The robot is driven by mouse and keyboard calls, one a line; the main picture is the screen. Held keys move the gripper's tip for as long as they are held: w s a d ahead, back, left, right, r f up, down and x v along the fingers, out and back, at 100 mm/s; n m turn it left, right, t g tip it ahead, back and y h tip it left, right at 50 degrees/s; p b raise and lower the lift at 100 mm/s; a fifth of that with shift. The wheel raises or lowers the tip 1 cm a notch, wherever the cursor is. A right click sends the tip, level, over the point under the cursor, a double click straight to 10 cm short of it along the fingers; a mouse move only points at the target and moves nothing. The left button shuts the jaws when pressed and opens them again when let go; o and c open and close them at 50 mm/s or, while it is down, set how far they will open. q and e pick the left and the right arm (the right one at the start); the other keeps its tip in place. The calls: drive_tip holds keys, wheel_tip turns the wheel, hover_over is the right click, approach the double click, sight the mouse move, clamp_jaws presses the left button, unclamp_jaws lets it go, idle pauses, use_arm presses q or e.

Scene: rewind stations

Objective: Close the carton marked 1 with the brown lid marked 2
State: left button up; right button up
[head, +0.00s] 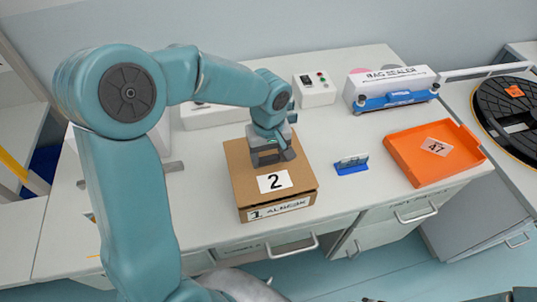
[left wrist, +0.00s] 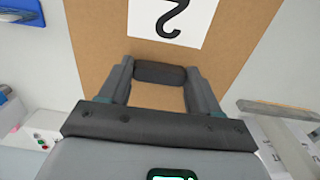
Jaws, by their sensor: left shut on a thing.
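The carton (head: 279,211) marked 1 stands on the white bench, its labelled front facing me. The brown lid (head: 243,178) marked 2 lies flat over the carton's top, and their edges look lined up. Whether it is fully pressed down cannot be told. The lid also fills the middle of the left wrist view (left wrist: 100,52), with its 2 label upside down. My left gripper (head: 272,157) is above the back half of the lid, shut on its dark handle (left wrist: 160,72). My right gripper is not in view.
A small blue holder (head: 351,168) and an orange tray (head: 425,160) stand right of the carton. A bag sealer (head: 392,88) and a white control box (head: 314,90) are behind. A black reel (head: 508,110) is at far right. Bench is clear close around the carton.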

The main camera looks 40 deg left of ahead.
sight(268, 160)
use_arm(q)
drive_tip(key=shift+f+b, duration=1.05)
drive_tip(key=shift+f, duration=0.15)
drive_tip(key=o, duration=1.1)
wheel_tip(268, 160, up, 16)
drive_tip(key=shift+r+p, duration=0.2)
drive_tip(key=shift+p, duration=0.15)
drive_tip(key=shift+s, duration=0.1)
